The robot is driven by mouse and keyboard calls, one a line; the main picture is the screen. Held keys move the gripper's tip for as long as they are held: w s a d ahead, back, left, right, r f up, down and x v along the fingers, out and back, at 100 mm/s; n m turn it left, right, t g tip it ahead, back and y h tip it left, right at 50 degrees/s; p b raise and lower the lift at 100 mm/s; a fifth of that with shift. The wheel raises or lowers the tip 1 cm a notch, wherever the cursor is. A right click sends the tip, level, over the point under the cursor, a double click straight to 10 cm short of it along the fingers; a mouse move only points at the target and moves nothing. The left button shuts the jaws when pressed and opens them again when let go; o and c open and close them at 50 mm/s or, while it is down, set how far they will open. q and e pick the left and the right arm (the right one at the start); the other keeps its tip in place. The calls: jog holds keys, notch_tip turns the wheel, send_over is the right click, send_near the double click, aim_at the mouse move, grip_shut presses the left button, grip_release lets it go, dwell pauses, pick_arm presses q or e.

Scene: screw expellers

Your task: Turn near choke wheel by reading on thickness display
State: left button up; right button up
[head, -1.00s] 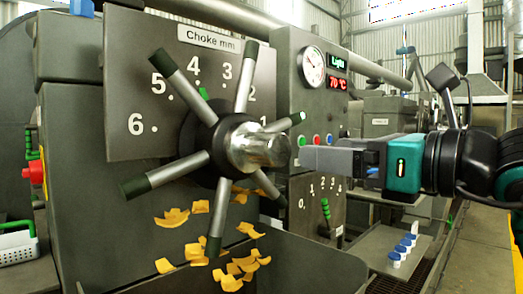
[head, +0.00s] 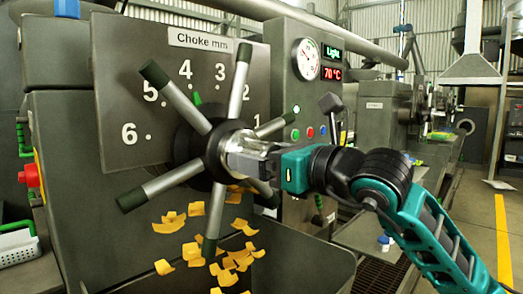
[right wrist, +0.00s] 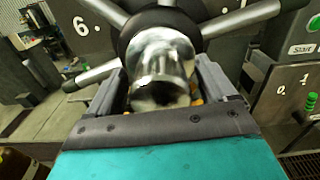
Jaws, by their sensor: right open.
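The near choke wheel (head: 205,150) has several metal spokes with dark grips around a shiny central hub. It is mounted on the grey "Choke mm" plate (head: 125,90), numbered around the wheel; a small green pointer (head: 197,99) shows close to the 4. The thickness display (head: 333,54) reads "Light" in green, above a red "70 °C" readout (head: 333,73). My right gripper (head: 246,153) is at the hub. In the right wrist view, its open fingers lie on either side of the hub (right wrist: 160,65); contact is unclear. My left gripper is out of view.
Yellow flakes (head: 190,250) show below the wheel, near a grey trough (head: 300,262). A round gauge (head: 306,59) and several coloured buttons (head: 309,132) are on the panel at right. A smaller numbered scale with a green handle (right wrist: 311,101) shows in the right wrist view.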

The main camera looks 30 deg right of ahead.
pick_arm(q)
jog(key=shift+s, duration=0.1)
pick_arm(e)
jog(key=shift+w, duration=0.15)
jog(key=shift+c, duration=0.2)
jog(key=shift+c, duration=0.7)
jog(key=c, duration=1.3)
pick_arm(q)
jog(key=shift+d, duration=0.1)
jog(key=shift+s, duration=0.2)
